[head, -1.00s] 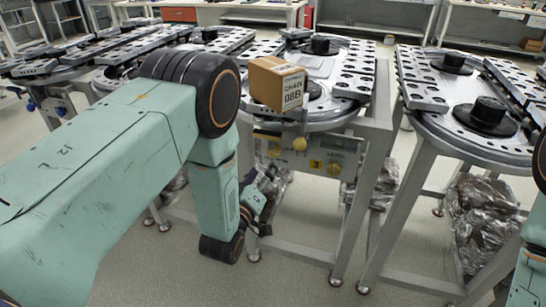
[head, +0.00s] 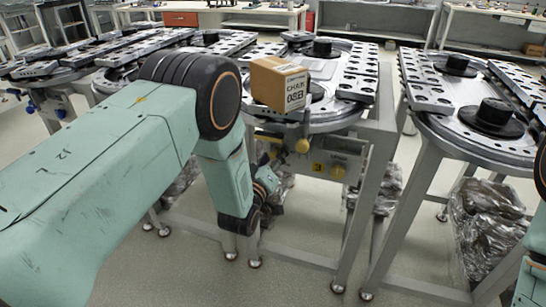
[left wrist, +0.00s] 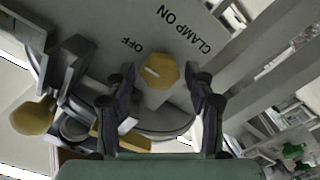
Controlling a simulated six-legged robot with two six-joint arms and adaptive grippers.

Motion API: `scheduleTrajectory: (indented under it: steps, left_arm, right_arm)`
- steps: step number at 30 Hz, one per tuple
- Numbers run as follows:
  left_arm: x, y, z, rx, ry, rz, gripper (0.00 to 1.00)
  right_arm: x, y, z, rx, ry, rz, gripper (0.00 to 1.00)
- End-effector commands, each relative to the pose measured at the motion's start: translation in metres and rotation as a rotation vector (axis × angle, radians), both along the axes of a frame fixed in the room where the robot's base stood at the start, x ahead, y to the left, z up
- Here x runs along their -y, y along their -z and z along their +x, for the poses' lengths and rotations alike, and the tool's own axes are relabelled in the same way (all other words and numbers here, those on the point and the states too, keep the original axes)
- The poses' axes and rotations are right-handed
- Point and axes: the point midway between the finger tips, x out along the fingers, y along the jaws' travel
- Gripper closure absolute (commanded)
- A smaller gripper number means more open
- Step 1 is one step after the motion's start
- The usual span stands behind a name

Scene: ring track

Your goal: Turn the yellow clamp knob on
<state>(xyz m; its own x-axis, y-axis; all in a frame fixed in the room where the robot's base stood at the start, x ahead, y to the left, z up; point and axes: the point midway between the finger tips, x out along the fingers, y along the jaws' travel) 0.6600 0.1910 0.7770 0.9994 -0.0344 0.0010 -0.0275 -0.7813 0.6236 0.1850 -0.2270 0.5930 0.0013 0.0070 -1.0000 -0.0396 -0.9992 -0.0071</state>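The yellow clamp knob (left wrist: 158,73) shows in the left wrist view on a grey panel, between the words OFF and CLAMP ON. A pale mark on its face lies on the side toward OFF. In the head view a yellow knob (head: 338,172) sits on the panel under the middle ring track. My left gripper (left wrist: 160,88) is open, with one finger on each side of the knob in the picture; I cannot tell whether they touch it. In the head view this gripper (head: 266,183) is partly hidden by my arm, left of the panel. My right gripper is out of view.
A second yellow knob (head: 302,146) hangs higher at the track's edge. A cardboard box (head: 280,84) stands on the middle track (head: 352,62). Metal table legs (head: 370,215) stand close right of the panel. Wrapped bundles (head: 486,225) lie under the right track.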

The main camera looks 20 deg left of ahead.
Motion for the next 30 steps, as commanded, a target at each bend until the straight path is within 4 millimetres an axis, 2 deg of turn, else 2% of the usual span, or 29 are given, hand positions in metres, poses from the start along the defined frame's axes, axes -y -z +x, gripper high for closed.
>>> scheduleTrajectory:
  steps: [2, 16, 23, 30]
  left_arm:
    - [-0.0003, 0.0001, 0.0, 0.0, 0.0, 0.0, 0.56]
    - [-0.0001, 0.0006, -0.0003, -0.001, 0.001, 0.0, 0.95]
    - [-0.0001, 0.0008, -0.0006, -0.001, 0.0, 0.02, 0.95]
    - [0.0001, 0.001, -0.0008, 0.002, 0.001, 0.137, 0.95]
  right_arm:
    - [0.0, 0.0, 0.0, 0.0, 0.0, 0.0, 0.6]
    - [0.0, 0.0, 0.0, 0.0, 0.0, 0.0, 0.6]
    - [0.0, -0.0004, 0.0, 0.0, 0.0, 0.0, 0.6]
    - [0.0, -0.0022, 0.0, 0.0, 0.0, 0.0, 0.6]
